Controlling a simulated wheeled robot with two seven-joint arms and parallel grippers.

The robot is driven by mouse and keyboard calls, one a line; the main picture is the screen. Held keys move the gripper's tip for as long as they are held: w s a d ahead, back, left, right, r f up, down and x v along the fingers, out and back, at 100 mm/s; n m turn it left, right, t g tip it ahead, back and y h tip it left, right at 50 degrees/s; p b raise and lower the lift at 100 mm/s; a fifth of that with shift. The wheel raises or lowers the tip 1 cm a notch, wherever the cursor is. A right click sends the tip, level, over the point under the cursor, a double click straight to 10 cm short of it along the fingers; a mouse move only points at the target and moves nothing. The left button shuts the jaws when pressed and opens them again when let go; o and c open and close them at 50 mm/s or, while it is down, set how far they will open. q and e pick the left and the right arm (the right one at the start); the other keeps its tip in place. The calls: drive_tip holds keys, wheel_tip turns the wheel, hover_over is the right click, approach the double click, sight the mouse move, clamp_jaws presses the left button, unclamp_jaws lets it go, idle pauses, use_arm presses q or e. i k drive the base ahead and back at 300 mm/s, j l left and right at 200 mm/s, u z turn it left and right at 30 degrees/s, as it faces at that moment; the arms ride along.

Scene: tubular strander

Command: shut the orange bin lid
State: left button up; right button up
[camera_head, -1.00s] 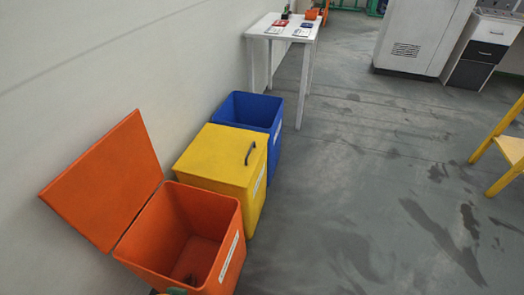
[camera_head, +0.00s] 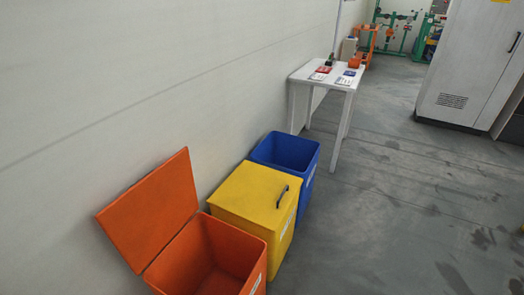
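The orange bin (camera_head: 257,262) stands at the bottom left of the head view, near the wall. Its front and base are cut off by the lower picture edge. Its orange lid (camera_head: 152,208) is open, hinged on the left side of the bin and tilted back toward the wall. Part of the bin's empty-looking inside shows. Neither of my grippers is in view.
A yellow bin (camera_head: 252,195) with its lid shut and a dark handle stands beside the orange bin. A blue open bin (camera_head: 301,158) stands behind it. A white table (camera_head: 335,77) and a grey cabinet (camera_head: 465,75) are farther back. The floor (camera_head: 390,220) to the right is clear.

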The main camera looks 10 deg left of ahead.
sight(139, 224)
drive_tip(key=k+j+u, duration=0.1)
drive_tip(key=u, duration=0.85)
